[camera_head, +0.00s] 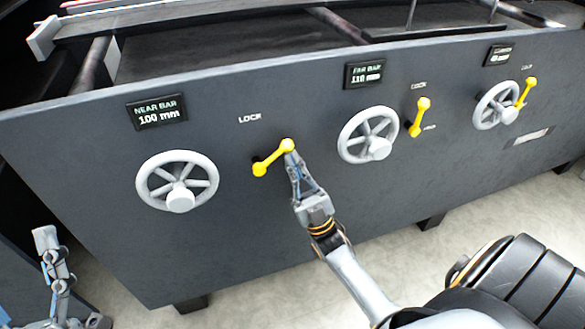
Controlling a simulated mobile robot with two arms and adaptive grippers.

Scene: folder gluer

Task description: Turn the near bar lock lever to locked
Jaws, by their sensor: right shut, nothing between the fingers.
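The near bar lock lever (271,158) is yellow with a knob at each end. It sits slanted on the dark panel, from lower left to upper right, below a LOCK label (249,119). My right gripper (291,156) is shut and empty, with its fingertips at the lever's upper right knob. I cannot tell whether they touch it. My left gripper (46,238) is at the lower left, apart from the panel controls; its fingers are not clear enough to judge.
The near bar handwheel (207,183) is left of the lever, under a display (158,112) reading 100 mm. The far bar handwheel (349,150) and its yellow lever (419,117) are to the right. Another handwheel (482,105) and lever (526,92) stand further right.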

